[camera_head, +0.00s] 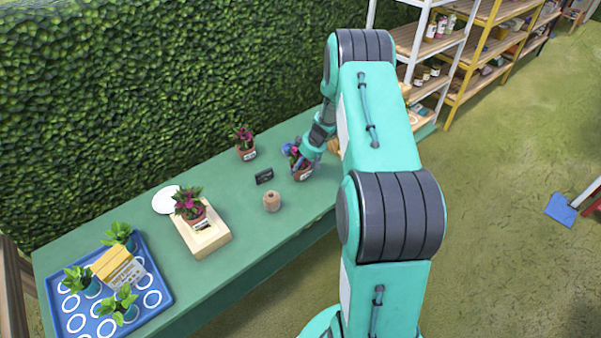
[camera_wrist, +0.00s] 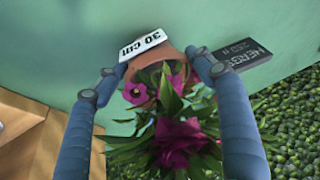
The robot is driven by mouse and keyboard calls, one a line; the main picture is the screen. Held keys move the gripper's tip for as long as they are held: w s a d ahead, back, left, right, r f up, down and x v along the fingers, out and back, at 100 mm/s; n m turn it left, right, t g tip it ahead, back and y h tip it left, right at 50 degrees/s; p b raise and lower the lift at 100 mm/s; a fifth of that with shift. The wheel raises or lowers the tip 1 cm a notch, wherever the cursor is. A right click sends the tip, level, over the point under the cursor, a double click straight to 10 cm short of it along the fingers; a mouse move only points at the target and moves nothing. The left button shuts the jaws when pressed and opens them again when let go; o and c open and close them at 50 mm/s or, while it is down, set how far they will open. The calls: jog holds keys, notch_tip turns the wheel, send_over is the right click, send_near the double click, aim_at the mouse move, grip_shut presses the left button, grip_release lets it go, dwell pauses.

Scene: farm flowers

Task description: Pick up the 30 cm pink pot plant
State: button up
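The pot plant labelled "30 cm" (camera_wrist: 143,46) has a terracotta pot with magenta flowers and green leaves. In the head view this pot plant (camera_head: 302,174) stands on the green table, partly hidden by my gripper. My gripper (camera_wrist: 158,66) points down over it, with one blue finger on each side of the pot. The fingertips are at or very near the pot's sides; I cannot tell whether they press on it. Two similar potted plants stand elsewhere: one near the hedge (camera_head: 246,153) and one on a wooden block (camera_head: 193,215).
A dark sign (camera_wrist: 240,55) lies close beside the right finger. A wooden thing (camera_wrist: 22,135) is on the left in the wrist view. A twine spool (camera_head: 272,202), a white plate (camera_head: 164,200) and a blue tray (camera_head: 163,283) with green plants are on the table (camera_head: 232,270). A hedge lines the back.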

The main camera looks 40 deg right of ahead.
jog(key=c, duration=0.6)
jog(key=shift+o, duration=0.2)
jog(key=shift+r, duration=0.15)
jog(key=shift+r, duration=0.6)
notch_tip(320, 180, up, 2)
jog(key=shift+w+r+p, duration=0.1)
jog(key=shift+p, duration=0.25)
jog(key=s+a+r, duration=0.1)
jog(key=s+a, duration=0.7)
jog(key=s, duration=0.6)
jog(key=shift+r, duration=0.15)
